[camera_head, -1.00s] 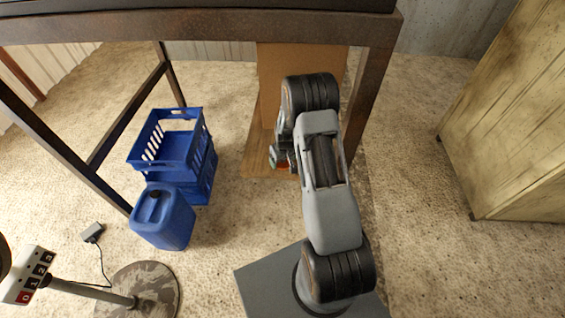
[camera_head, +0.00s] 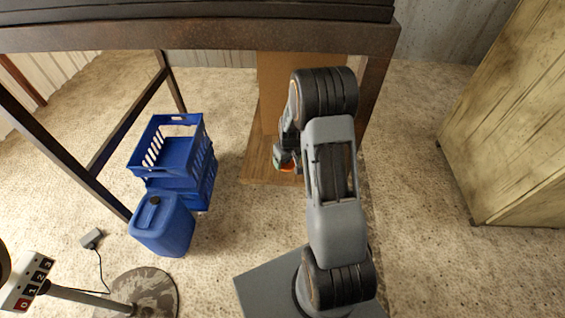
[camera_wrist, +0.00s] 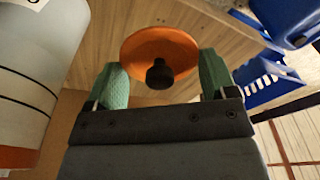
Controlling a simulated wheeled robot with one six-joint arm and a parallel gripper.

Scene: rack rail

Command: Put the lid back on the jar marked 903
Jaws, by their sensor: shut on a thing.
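My gripper (camera_wrist: 160,85) is shut on an orange round lid (camera_wrist: 150,45) with a black knob. The lid sits between the two green fingers in the wrist view. In the head view my gripper (camera_head: 287,160) hangs in front of the brown wooden unit, and a sliver of the orange lid shows beneath it. A white jar (camera_wrist: 35,75) with thin black lines and an orange band stands at the left of the wrist view, apart from the lid. Its marking is cut off at the frame's top, so I cannot read the number.
A wooden shelf board (camera_head: 258,172) lies under the rusty table frame (camera_head: 220,35). Blue crates (camera_head: 180,155) and a blue canister (camera_head: 162,225) stand on the floor to the left. A pale wooden cabinet (camera_head: 510,130) is at the right. Floor between is clear.

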